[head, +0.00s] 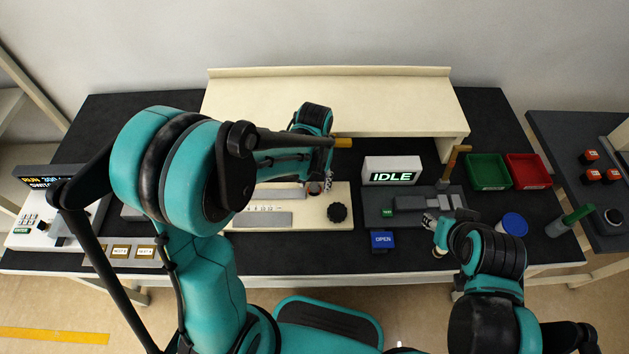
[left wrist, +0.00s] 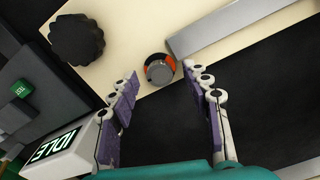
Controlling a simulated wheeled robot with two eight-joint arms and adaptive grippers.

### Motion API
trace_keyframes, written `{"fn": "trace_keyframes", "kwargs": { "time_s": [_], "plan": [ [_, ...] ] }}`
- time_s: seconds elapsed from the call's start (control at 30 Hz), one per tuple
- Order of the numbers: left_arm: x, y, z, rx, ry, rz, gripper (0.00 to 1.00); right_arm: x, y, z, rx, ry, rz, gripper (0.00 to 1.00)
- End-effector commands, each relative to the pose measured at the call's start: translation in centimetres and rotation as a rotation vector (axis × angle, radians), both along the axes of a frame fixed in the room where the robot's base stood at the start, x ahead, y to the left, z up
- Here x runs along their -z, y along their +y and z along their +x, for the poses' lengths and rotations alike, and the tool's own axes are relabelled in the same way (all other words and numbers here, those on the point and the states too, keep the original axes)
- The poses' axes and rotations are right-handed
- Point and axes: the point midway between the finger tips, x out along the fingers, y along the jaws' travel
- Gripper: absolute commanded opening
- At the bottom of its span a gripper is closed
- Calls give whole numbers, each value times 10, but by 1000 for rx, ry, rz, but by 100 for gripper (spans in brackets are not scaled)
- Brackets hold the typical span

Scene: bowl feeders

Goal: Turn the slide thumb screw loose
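A small grey round screw with an orange ring (left wrist: 159,69), which looks like the slide thumb screw, sits on a cream plate (left wrist: 128,50) beside a grey metal bar (left wrist: 225,28). A larger black knurled knob (left wrist: 77,40) stands on the same plate; it also shows in the head view (head: 337,212). My left gripper (left wrist: 163,75) is open, its purple-padded fingers on either side of the screw in the picture. I cannot tell whether they touch it. In the head view my left gripper (head: 327,182) mostly covers the screw. My right gripper (head: 437,234) is by the grey unit's front right.
A white IDLE display (head: 392,171) stands behind a grey unit (head: 376,205) with a blue OPEN block (head: 382,241) in front. Green (head: 488,172) and red (head: 528,171) bins lie to the right. A cream raised shelf (head: 330,97) spans the back.

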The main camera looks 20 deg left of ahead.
Motion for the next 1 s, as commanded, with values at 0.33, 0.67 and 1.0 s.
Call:
{"fn": "trace_keyframes", "kwargs": {
  "time_s": [0.33,0.67,1.0],
  "plan": [
    [-11,0,0,0,0,0,48,0,0,0,0,0,0,40],
    [-80,0,0,0,0,0,48,0,0,0,0,0,0,40],
    [-119,0,0,0,0,0,48,0,0,0,0,0,0,40]
  ]
}}
